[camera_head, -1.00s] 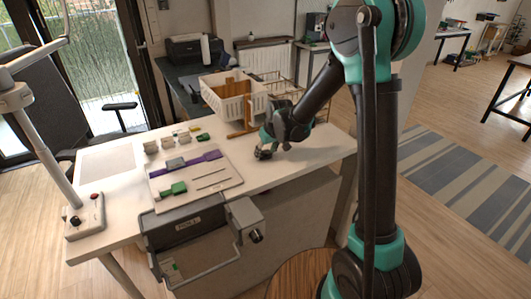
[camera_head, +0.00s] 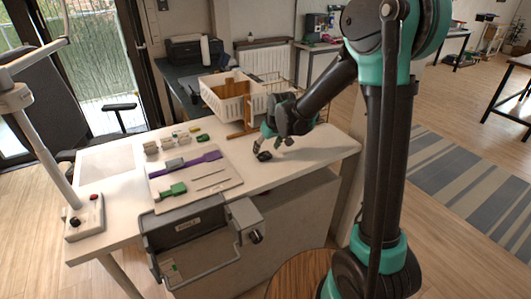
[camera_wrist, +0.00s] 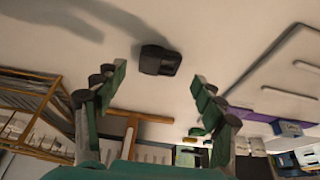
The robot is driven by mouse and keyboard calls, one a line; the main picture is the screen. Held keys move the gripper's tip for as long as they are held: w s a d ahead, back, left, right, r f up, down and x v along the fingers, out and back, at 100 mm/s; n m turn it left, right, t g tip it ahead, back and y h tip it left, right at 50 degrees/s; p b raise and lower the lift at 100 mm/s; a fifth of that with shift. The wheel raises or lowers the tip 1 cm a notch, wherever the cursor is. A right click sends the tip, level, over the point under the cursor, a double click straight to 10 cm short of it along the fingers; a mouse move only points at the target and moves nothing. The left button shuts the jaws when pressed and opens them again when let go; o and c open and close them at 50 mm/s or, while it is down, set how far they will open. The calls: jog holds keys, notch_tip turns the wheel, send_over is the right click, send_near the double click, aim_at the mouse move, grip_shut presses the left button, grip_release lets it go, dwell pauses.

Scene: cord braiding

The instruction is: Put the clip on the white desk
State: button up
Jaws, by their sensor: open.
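The clip is a small black piece (camera_head: 264,156) lying on the white desk (camera_head: 310,152), to the right of the pale board. In the wrist view the clip (camera_wrist: 158,60) lies on the desk surface, beyond and between my two fingertips. My gripper (camera_head: 270,143) is open and empty, just above and behind the clip in the head view. Its spread fingers (camera_wrist: 158,82) show clear of the clip in the wrist view, with a gap between them and it.
A pale board (camera_head: 222,184) with purple and green tools lies left of the clip. A white basket (camera_head: 232,106) and a wooden stand (camera_head: 247,127) are behind my gripper. A grey drawer unit (camera_head: 185,226) hangs at the desk's front. The desk right of the clip is bare.

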jog(key=v, duration=0.9)
jog(key=s+d+f+m+h, duration=0.1)
jog(key=s+d+f+m, duration=0.2)
jog(key=s+d, duration=0.8)
jog(key=s+d+f+m+h, duration=0.1)
jog(key=s+d+f+m, duration=0.2)
jog(key=s+d+f, duration=0.4)
jog(key=s+d, duration=0.4)
jog(key=d, duration=0.1)
jog(key=shift+s+m+h, duration=0.3)
jog(key=shift+s+m, duration=0.05)
jog(key=shift+m, duration=0.05)
